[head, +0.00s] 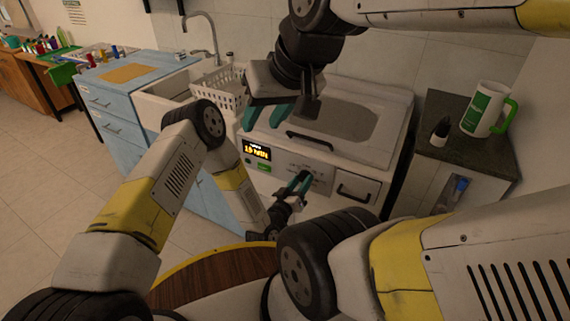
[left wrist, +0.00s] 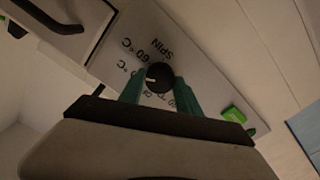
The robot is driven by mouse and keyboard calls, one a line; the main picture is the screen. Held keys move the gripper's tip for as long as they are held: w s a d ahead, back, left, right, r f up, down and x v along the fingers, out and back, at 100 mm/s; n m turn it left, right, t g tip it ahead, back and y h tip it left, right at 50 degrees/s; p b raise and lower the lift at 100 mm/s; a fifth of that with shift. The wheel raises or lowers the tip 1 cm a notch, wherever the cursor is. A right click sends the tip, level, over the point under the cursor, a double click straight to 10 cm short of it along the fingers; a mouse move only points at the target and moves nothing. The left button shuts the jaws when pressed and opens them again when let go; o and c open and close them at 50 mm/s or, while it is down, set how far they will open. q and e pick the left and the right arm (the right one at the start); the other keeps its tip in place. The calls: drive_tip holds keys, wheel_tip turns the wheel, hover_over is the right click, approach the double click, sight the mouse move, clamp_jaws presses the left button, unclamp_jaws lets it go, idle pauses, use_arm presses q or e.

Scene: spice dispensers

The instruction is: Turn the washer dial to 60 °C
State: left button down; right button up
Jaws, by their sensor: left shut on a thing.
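The washer (head: 345,170) stands below and in front of me. Its dial (left wrist: 160,77) is a round black knob with a white pointer mark, on a pale panel in the left wrist view. The mark faces picture left, below the "60 °C" label (left wrist: 132,50), toward a "°C" label partly hidden by a finger. "SPIN" is printed above the dial. My left gripper (left wrist: 158,84) is shut on the dial, one teal finger on each side; in the head view it is at the front panel (head: 303,181). My right gripper (head: 265,117) is open and empty above the washer's left top.
A lit display (head: 256,151) with amber text is left of the dial, and a green button (left wrist: 233,115) is on the panel. A white basket (head: 220,88) and tap stand left.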

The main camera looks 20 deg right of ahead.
use_arm(q)
drive_tip(key=m, duration=0.4)
drive_tip(key=shift+f+m, duration=0.1)
drive_tip(key=shift+m, duration=1.6)
drive_tip(key=c, duration=0.8)
unclamp_jaws()
drive_tip(key=shift+c, duration=0.2)
drive_tip(key=v, duration=0.8)
